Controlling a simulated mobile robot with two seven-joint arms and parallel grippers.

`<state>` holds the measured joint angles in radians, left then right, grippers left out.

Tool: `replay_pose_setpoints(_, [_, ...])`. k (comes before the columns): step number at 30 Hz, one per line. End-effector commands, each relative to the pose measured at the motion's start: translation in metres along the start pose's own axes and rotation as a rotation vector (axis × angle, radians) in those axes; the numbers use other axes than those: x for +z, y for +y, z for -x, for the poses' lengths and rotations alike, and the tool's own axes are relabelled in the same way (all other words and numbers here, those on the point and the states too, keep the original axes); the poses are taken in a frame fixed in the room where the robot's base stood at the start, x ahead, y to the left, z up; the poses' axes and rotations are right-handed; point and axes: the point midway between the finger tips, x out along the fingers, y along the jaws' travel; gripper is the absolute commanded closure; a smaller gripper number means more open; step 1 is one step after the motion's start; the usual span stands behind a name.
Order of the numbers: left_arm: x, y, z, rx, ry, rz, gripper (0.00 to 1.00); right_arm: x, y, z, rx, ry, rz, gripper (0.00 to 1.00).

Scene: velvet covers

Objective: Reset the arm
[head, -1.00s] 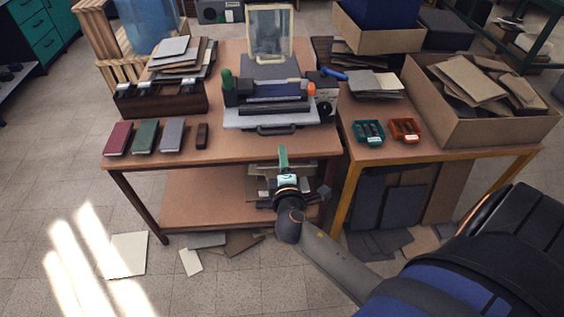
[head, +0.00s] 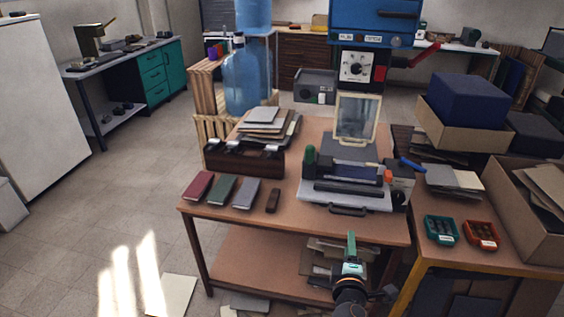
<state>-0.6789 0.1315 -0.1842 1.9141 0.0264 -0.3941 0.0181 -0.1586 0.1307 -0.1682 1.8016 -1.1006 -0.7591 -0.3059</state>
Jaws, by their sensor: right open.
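My right gripper (head: 352,248) shows at the bottom of the head view, in front of the table's front edge. Its green finger part points up and away, and it is open with nothing seen between its jaws. My left gripper is out of view. The wooden table (head: 320,222) bears a red velvet cover (head: 199,186), a green one (head: 221,190), a grey one (head: 246,193) and a small brown block (head: 273,201) in a row at the front left. A press-like device (head: 345,183) with an upright clear panel (head: 355,118) stands to their right.
A side table holds a green tray (head: 441,230), a red tray (head: 482,235) and a cardboard box (head: 530,200). A dark wooden case (head: 243,160) stands at the back left. Blue water bottles (head: 247,80) and a blue machine (head: 372,30) are behind. The floor at left is mostly clear.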

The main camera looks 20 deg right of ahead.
Motion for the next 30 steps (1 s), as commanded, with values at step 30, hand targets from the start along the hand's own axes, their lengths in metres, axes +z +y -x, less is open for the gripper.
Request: replay_pose_setpoints(30, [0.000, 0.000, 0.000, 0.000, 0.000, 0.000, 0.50, -0.030, -0.203, 0.205, -0.900, 0.115, -1.172, 0.53])
